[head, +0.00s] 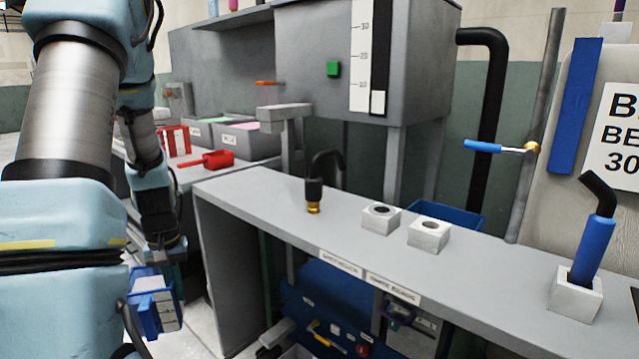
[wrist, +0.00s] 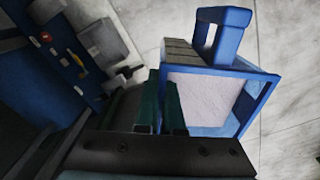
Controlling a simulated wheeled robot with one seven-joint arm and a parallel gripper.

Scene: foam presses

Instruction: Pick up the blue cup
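A blue, square-sided cup (head: 166,316) with a blue loop handle and a pale panel or inside hangs at my gripper (head: 165,258), at the lower left of the head view. It fills the upper right of the wrist view (wrist: 262,88), with its handle pointing up in the picture. The two green fingers of my gripper (wrist: 163,108) are close together at the cup's left edge and appear shut on its wall. The exact contact is partly hidden. The cup is clear of the grey bench, over the pale floor.
The grey bench (head: 262,207) stands right of my gripper. On it are a black-and-gold nozzle (head: 313,196), two white blocks with holes (head: 381,219) and a blue tool with a black bent end (head: 592,248) in a holder. A red scoop (head: 215,159) lies on the left counter.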

